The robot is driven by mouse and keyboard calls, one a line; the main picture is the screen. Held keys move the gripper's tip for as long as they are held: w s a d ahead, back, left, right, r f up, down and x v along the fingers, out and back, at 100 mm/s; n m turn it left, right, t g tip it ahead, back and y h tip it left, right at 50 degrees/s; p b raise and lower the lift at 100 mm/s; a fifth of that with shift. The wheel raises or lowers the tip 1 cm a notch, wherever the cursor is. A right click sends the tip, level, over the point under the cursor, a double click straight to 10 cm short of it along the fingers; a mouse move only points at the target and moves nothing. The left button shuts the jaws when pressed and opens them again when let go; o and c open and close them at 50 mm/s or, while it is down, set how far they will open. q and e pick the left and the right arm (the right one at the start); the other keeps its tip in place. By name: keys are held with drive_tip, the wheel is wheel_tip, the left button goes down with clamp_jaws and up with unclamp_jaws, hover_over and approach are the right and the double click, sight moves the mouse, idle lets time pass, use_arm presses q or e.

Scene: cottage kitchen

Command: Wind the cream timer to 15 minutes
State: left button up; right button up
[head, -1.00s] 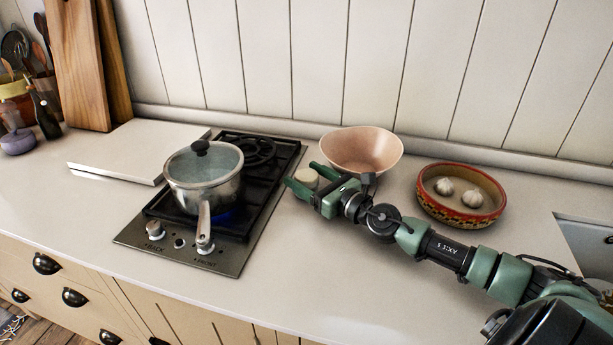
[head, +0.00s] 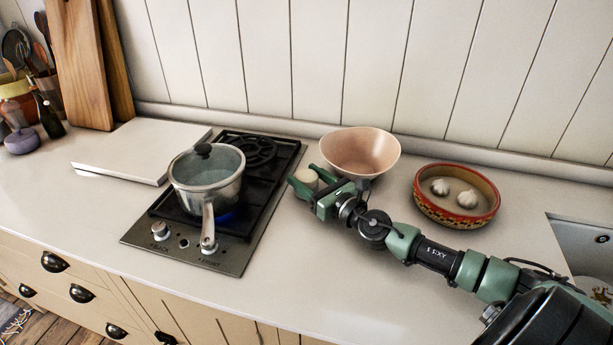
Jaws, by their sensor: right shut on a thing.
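The cream timer (head: 306,178) is a small round thing on the counter, between the hob and the pink bowl. My right gripper (head: 308,183) is around it, with its green fingers on either side, shut on it. The fingers hide part of the timer, and its dial marks are too small to read. My left gripper is not in view.
A lidded steel pot (head: 208,183) stands on the hob (head: 190,246) just left of the gripper, its handle towards the front. A pink bowl (head: 360,152) is close behind my right wrist. A patterned dish (head: 456,211) with garlic stands right. The front counter is clear.

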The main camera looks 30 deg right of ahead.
sight(315, 183)
idle(0.8)
drive_tip(key=o, duration=1.4)
drive_tip(key=shift+s, duration=0.1)
drive_tip(key=shift+s+f, duration=0.1)
drive_tip(key=shift+s, duration=0.15)
drive_tip(key=s, duration=0.1)
drive_tip(key=s+b, duration=0.1)
drive_tip(key=s, duration=0.3)
drive_tip(key=shift+s+d+b, duration=0.2)
drive_tip(key=shift+d+b, duration=0.15)
drive_tip(key=shift+b, duration=0.05)
drive_tip(key=shift+s+d, duration=0.1)
drive_tip(key=shift+s, duration=0.75)
